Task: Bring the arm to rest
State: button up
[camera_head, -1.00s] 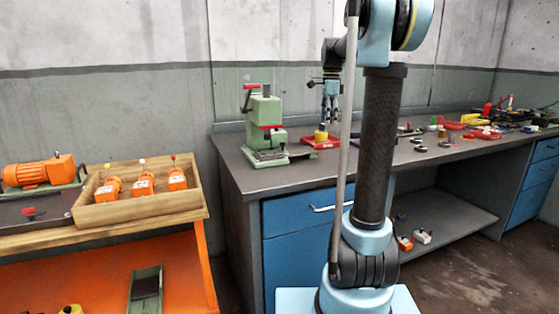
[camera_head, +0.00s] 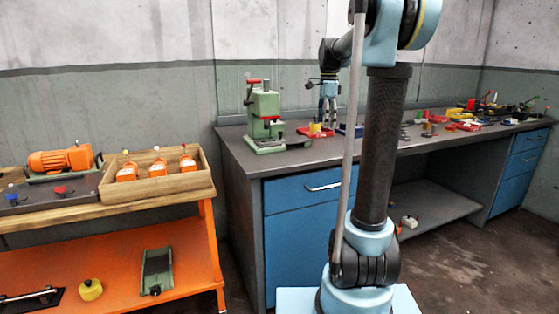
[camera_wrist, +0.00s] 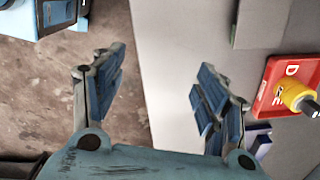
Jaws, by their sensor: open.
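My arm stands in front of the workbench in the head view, its dark column upright. My gripper (camera_head: 328,106) hangs fingers down at the arm's far end, near the back of the bench top. In the wrist view my gripper (camera_wrist: 160,85) is open, its two blue-padded fingers wide apart with nothing between them. Below the fingers are the bench edge and bare floor. A red tray (camera_wrist: 285,88) with a yellow cylindrical piece (camera_wrist: 295,95) lies to the right of the fingers, apart from them.
The grey workbench (camera_head: 300,158) bears a green press (camera_head: 264,115), a red tray (camera_head: 316,133) and several small parts at right. An orange cart (camera_head: 195,255) at left holds a wooden crate (camera_head: 160,189) of orange bottle-like parts and an orange motor (camera_head: 60,160). Floor at right is clear.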

jog(key=s+f+n, duration=0.5)
jog(key=s+f, duration=0.3)
jog(key=s, duration=0.4)
jog(key=s+f+n+t, duration=0.1)
jog(key=s+f+n, duration=0.5)
jog(key=s+f, duration=0.3)
jog(key=s+f+n+t, duration=0.1)
jog(key=s+f+n, duration=0.5)
jog(key=s, duration=0.9)
notch_tip(320, 180, down, 2)
jog(key=shift+s+d+f, duration=0.15)
jog(key=shift+s+d, duration=0.05)
jog(key=shift+d, duration=0.05)
